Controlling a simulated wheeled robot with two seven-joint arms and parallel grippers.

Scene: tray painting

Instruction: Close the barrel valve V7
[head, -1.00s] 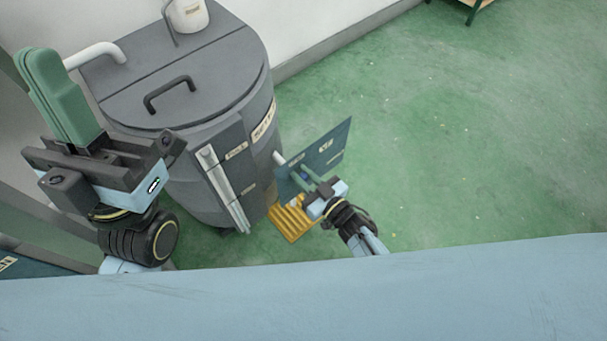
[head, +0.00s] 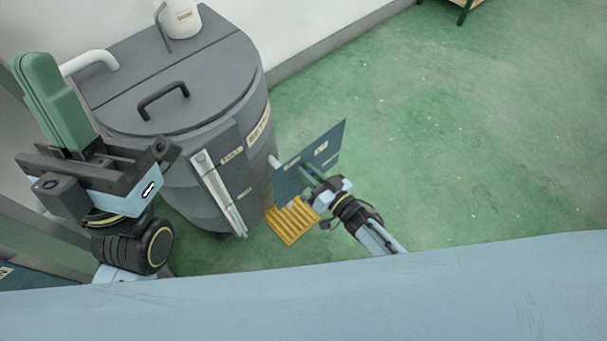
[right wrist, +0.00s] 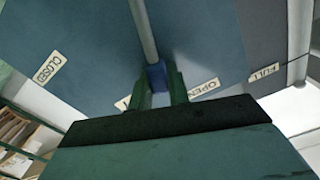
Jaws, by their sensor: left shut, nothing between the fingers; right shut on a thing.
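The valve shows as a blue panel (head: 327,141) standing out from the side of the grey barrel (head: 196,190). In the right wrist view the panel (right wrist: 95,45) bears a "CLOSED" label (right wrist: 47,69) on the left and an "OPEN" label (right wrist: 204,88) on the right. A grey lever (right wrist: 143,30) with a blue tip (right wrist: 156,77) crosses it between these labels. My right gripper (head: 313,180) is at the panel's face, its green fingers (right wrist: 160,88) shut on the blue tip. My left gripper (head: 45,95) is shut and empty, raised left of the barrel.
The barrel lid has a black handle (head: 163,98), and a white container (head: 180,20) stands at its back. A yellow ribbed piece (head: 291,222) lies low beside the barrel. A light blue surface (head: 300,285) spans the front. The green floor (head: 440,130) on the right is clear.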

